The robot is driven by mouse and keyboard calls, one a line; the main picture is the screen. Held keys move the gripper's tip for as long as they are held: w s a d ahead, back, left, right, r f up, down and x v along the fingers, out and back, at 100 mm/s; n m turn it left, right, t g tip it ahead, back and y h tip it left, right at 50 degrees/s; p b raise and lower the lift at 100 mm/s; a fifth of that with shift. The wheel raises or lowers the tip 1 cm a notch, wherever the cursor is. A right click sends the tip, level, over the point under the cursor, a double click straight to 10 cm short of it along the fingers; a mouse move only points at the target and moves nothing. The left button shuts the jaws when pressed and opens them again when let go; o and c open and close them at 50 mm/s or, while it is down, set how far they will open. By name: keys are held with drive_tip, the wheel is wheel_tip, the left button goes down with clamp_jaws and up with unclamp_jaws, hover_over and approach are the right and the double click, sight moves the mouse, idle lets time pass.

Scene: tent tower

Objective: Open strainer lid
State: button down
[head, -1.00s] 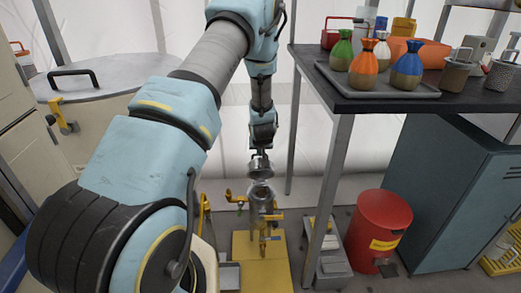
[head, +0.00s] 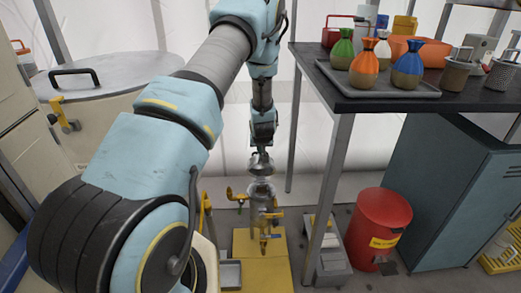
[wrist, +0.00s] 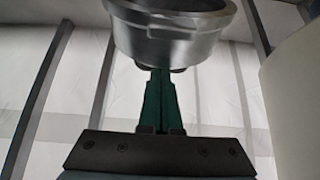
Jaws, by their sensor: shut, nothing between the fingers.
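The metal strainer (head: 262,192) stands upright on a yellow base, with yellow handles or valves at its sides. Its round metal lid (head: 260,163) shows just above the body, directly below my gripper (head: 262,149). In the wrist view a round metal part with a thick rim (wrist: 170,35) fills the top, beyond the fingertips. My gripper's green fingers (wrist: 160,75) are together and empty, and their tips meet the lower edge of that metal part in the picture. I cannot tell whether they touch it.
A dark table (head: 400,98) with a tray of colored bottles stands on the right, its leg close beside the strainer. A red bin (head: 378,225) and a grey pedal-like box (head: 328,255) are on the floor. A large lidded vessel (head: 105,75) stands on the left.

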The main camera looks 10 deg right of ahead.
drive_tip(key=w+g, duration=0.1)
drive_tip(key=w+g+p, duration=0.1)
drive_tip(key=g, duration=0.1)
drive_tip(key=shift+d+f, duration=0.1)
drive_tip(key=shift+f, duration=0.2)
drive_tip(key=shift+w+d+f+b, duration=0.15)
drive_tip(key=shift+w+f+b, duration=1.05)
drive_tip(key=shift+w+f, duration=0.4)
drive_tip(key=shift+r, duration=0.1)
